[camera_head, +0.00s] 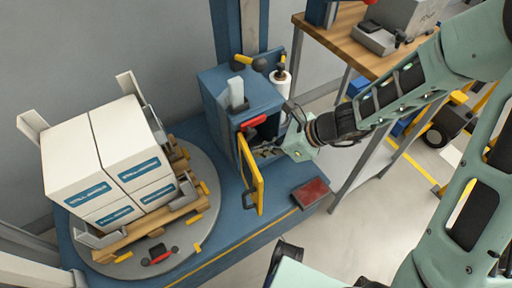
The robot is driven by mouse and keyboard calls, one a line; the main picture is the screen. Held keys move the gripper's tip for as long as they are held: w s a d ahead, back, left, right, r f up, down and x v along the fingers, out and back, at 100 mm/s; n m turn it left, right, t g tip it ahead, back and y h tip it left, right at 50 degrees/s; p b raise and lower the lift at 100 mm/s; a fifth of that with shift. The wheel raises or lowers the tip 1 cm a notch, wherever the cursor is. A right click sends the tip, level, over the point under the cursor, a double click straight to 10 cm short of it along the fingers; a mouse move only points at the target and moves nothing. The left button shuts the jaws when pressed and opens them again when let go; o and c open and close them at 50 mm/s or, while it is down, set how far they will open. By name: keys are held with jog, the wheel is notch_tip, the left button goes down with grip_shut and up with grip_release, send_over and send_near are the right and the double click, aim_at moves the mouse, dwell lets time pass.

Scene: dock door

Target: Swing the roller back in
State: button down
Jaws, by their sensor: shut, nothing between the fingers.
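A blue machine housing (240,95) stands beside the turntable, with an opening in its front. A yellow-edged swinging frame (256,178) stands out from the opening, swung outward toward the front. I cannot make out for certain which part is the roller; a white roll (281,83) stands upright at the housing's back right. My gripper (267,149) is shut and empty at the opening, just right of the yellow frame's upper end. Whether it touches the frame or the housing I cannot tell. The inside of the opening is partly hidden by my gripper.
White boxes (105,160) on a wooden pallet stand on the round grey turntable (205,215) at the left. A red-topped pedal or block (310,193) lies on the blue base. A workbench (350,40) stands at the back right. Grey floor (325,235) is open in front.

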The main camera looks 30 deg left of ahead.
jog(key=s+d+r+p, duration=0.2)
jog(key=d+r, duration=0.3)
jog(key=r, duration=0.1)
jog(key=shift+s+r, duration=0.3)
jog(key=shift+s, duration=0.1)
